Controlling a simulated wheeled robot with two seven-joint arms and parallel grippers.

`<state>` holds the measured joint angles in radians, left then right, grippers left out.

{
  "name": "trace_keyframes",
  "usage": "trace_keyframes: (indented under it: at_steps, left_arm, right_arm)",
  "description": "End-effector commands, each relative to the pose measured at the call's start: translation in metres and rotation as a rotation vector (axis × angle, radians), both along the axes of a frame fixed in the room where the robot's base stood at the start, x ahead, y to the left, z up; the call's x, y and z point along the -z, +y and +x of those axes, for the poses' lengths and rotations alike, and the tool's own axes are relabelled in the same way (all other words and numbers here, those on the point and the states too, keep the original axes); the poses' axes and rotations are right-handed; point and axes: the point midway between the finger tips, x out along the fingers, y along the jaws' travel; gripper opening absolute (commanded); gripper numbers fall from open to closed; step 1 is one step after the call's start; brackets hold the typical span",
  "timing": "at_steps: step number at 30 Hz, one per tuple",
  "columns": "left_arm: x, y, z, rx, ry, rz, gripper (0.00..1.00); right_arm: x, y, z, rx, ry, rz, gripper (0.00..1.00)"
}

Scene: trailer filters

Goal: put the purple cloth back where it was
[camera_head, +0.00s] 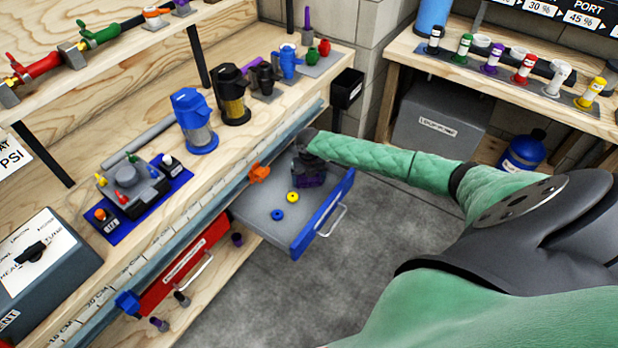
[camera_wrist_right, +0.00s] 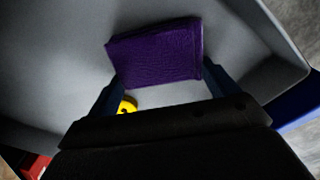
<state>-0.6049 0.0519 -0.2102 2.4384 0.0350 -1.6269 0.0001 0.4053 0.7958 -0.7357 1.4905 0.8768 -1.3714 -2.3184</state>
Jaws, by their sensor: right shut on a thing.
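The purple cloth (camera_wrist_right: 155,52) is a folded, flat-sided block between the fingers of my right gripper (camera_wrist_right: 160,82), which is shut on it. In the head view, the cloth (camera_head: 312,181) is a small dark purple patch under my right gripper (camera_head: 309,168), mostly covered by it. Both are inside the far end of an open grey drawer (camera_head: 251,213) with a blue front. I cannot tell whether the cloth touches the drawer floor. My left gripper is not in view.
A yellow ring (camera_head: 292,197) and a blue ring (camera_head: 278,215) lie in the drawer near the cloth. An orange knob (camera_head: 260,173) is by the bench edge. A closed red drawer (camera_head: 185,262) is to the left. Filters stand on the bench above.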

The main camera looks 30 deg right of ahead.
Motion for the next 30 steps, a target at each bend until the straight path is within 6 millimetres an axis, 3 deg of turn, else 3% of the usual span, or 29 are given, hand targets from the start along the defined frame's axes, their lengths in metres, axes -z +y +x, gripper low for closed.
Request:
trace_keyframes:
  at_steps: [8, 9, 10, 20, 30]
  left_arm:
    - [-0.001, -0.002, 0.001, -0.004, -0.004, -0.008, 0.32]
    - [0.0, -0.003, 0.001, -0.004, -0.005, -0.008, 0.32]
    - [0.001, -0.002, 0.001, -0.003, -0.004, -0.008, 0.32]
    - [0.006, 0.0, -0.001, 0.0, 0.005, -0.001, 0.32]
    - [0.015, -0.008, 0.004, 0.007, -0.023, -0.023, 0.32]
  right_arm:
    - [0.002, 0.0, 0.0, 0.0, 0.0, 0.0, 0.62]
    - [0.001, -0.001, 0.0, 0.0, 0.0, 0.0, 0.94]
    - [0.001, -0.001, 0.0, 0.0, 0.0, 0.0, 1.0]
    - [-0.004, -0.001, 0.0, 0.0, -0.001, 0.0, 1.0]
    - [-0.059, -0.001, 0.001, -0.002, -0.003, -0.001, 1.0]
